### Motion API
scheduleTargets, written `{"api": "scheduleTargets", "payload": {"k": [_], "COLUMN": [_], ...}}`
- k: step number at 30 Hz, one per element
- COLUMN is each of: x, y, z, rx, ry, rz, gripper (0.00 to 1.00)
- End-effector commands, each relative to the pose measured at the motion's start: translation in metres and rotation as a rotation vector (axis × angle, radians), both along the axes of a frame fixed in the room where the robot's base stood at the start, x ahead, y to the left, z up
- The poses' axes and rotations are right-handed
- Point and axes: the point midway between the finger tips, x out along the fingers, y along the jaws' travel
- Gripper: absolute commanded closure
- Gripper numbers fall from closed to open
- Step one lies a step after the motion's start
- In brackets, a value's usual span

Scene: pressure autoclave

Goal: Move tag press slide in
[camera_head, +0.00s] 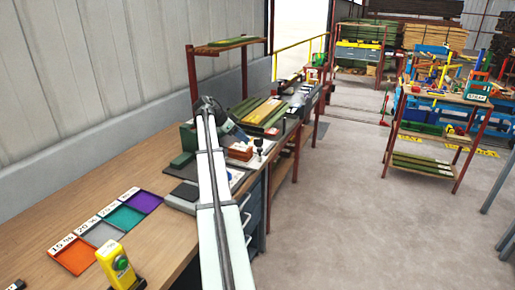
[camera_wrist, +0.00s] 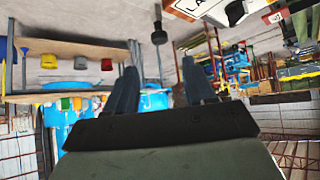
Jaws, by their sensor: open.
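My gripper (camera_wrist: 160,85) is open in the wrist view, with two blue-grey fingers apart and nothing seen between them. In the head view my gripper (camera_head: 238,133) is small, above the bench and partly behind my arm. A green machine (camera_head: 184,160), possibly the tag press, stands on the bench left of my arm; my arm hides part of it. A black knob on a stem (camera_head: 258,145) stands right of the arm. In the wrist view a black knob on a rod (camera_wrist: 158,36) and another black knob (camera_wrist: 235,12) lie beyond the fingers. I cannot tell which part is the slide.
The wooden bench (camera_head: 100,180) carries orange (camera_head: 74,256), grey (camera_head: 103,234), green (camera_head: 125,217) and purple (camera_head: 146,201) trays. A yellow box with a green button (camera_head: 120,264) stands in front. A shelf (camera_head: 228,46) rises behind. Open floor (camera_head: 350,220) lies right.

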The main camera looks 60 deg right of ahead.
Motion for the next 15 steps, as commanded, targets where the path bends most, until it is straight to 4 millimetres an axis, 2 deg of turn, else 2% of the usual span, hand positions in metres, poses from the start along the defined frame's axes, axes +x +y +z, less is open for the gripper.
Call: {"api": "scheduleTargets", "payload": {"k": [9, 15], "x": [-0.029, -0.043], "y": [-0.028, -0.042], "z": [-0.042, -0.060], "rx": [0.001, 0.000], "ry": [0.000, -0.002], "rz": [-0.001, 0.000], "gripper": [0.46, 0.46]}}
